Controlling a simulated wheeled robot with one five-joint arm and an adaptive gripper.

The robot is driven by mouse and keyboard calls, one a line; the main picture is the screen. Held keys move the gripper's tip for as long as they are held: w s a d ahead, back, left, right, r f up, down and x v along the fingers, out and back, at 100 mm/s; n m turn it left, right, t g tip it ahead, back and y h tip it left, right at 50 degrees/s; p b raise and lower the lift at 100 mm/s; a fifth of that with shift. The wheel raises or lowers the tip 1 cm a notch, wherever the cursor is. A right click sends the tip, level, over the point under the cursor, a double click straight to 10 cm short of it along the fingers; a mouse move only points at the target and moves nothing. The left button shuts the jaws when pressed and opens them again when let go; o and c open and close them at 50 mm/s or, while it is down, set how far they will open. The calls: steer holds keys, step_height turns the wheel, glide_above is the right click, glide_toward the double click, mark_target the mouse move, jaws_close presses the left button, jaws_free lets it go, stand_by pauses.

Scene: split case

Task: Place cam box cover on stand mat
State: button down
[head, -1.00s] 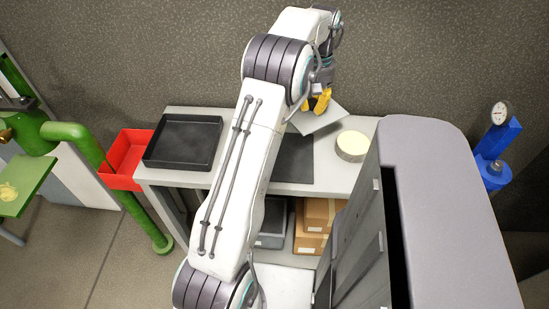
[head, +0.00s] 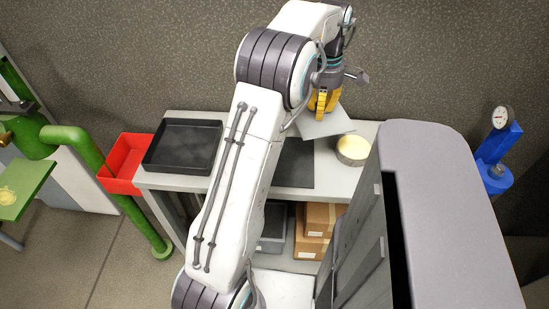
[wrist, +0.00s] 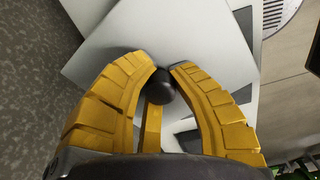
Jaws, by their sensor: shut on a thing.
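The cam box cover is a light grey flat plate (head: 325,124) with a black round knob (wrist: 168,92). My gripper (head: 323,103) is shut on this knob, with its yellow fingers either side of it in the wrist view (wrist: 165,70). The plate lies turned at an angle under my fingers, over the back of the bench in the head view; its height is hard to tell. The stand mat seems to be the dark flat square (head: 297,165) on the bench top, in front of the plate. My arm hides its left part.
A black tray (head: 181,172) and a red bin (head: 122,170) are at left. A round dish with a pale inside (head: 353,163) stands right of the mat. A tall grey cabinet (head: 430,170) is close at right. Boxes (head: 312,248) sit on the shelf below.

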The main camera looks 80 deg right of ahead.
steer(key=n, duration=0.2)
steer(key=a+n, duration=0.1)
steer(key=n, duration=0.2)
steer(key=shift+w+a, duration=0.15)
steer(key=shift+w, duration=0.05)
steer(key=shift+w+a+f+n, duration=0.1)
steer(key=shift+w+f+n, duration=0.1)
steer(key=shift+n, duration=0.1)
steer(key=w+a+f, duration=0.1)
steer(key=w+f, duration=0.1)
steer(key=w, duration=0.1)
steer(key=w+a+f+b, duration=0.1)
steer(key=w+a+f, duration=0.1)
steer(key=w, duration=0.1)
steer(key=w+a+f, duration=0.2)
steer(key=w, duration=0.2)
steer(key=shift+a+f+b, duration=0.15)
steer(key=shift+f+b, duration=0.15)
steer(key=shift+b, duration=0.1)
steer(key=shift+f, duration=2.05)
steer(key=shift+f, duration=0.1)
steer(key=shift+f, duration=0.1)
steer(key=c, duration=1.2)
jaws_free()
steer(key=shift+o, duration=0.2)
step_height(320, 180, up, 12)
steer(key=p, duration=0.1)
steer(key=shift+r, duration=0.25)
